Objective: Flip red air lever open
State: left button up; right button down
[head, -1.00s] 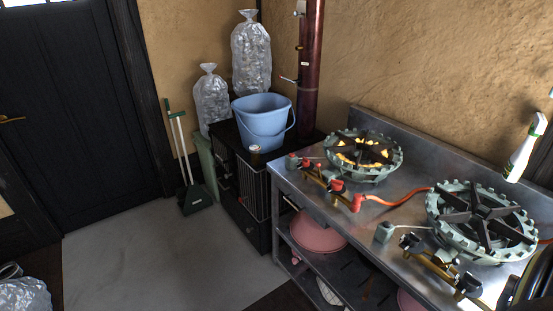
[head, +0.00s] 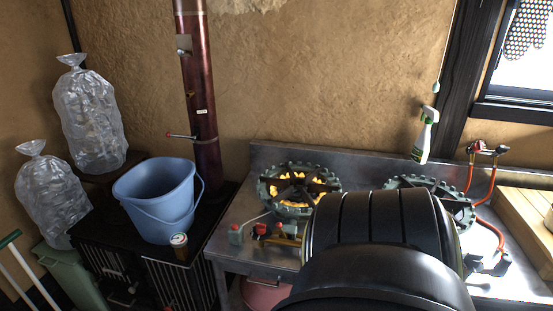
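A thin lever with a red tip (head: 180,136) sticks out to the left from the dark red upright pipe (head: 200,100). It lies nearly level. The lit left burner (head: 290,208) on the steel counter has orange flame inside its green ring. Red parts (head: 260,229) sit on the valve fittings at its front left; they are too small to read their settings. A second burner (head: 452,200) is mostly hidden behind my black arm link. Neither of my grippers shows.
Filled clear bags (head: 90,115) are behind. A spray bottle (head: 424,135) is near the back wall. Red hoses (head: 492,185) run at the right.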

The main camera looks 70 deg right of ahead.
aim_at(278, 225)
jog(key=z, duration=0.9)
jog(key=i, duration=0.8)
jog(key=z, duration=0.85)
